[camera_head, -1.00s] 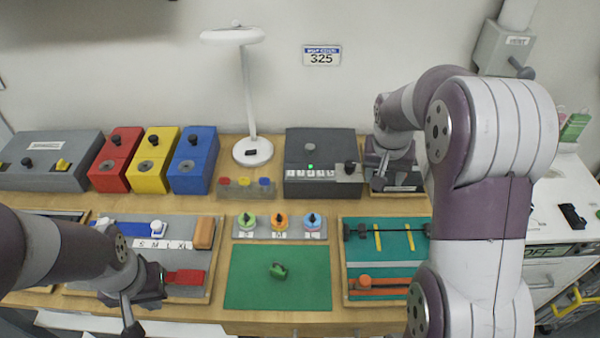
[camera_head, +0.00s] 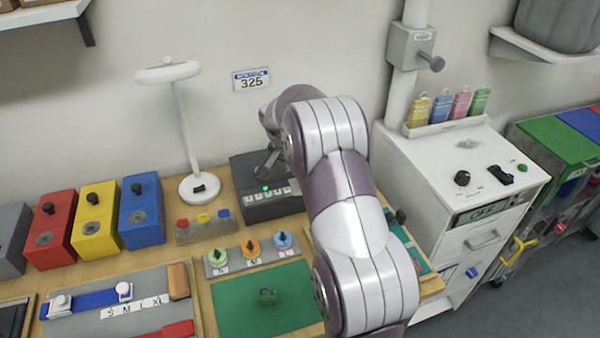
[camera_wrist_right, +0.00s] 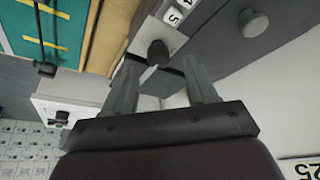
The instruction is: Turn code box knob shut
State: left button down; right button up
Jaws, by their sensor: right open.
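The code box (camera_head: 242,211) is a dark grey box at the back of the bench, with a row of white digit tiles (camera_head: 255,196) and a lit green lamp (camera_head: 265,188). My right arm hides its right part in the head view. In the right wrist view, a black knob (camera_wrist_right: 158,51) sits beside the digit tiles, with a round grey knob (camera_wrist_right: 255,23) farther off on the box. My right gripper (camera_wrist_right: 160,67) is open, its fingers on either side of the black knob's line, tips close to it. I cannot tell whether they touch it. My left gripper is out of view.
Red (camera_head: 48,235), yellow (camera_head: 97,222) and blue (camera_head: 142,212) boxes and a white lamp (camera_head: 199,188) stand left of the code box. A white cabinet (camera_head: 420,185) stands to the right. A green mat (camera_head: 235,306) lies in front.

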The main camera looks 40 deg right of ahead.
jog(key=x, duration=0.4)
jog(key=shift+d+f, duration=0.1)
jog(key=shift+d, duration=0.15)
jog(key=shift+a, duration=0.1)
jog(key=c, duration=1)
jog(key=shift+c, duration=0.2)
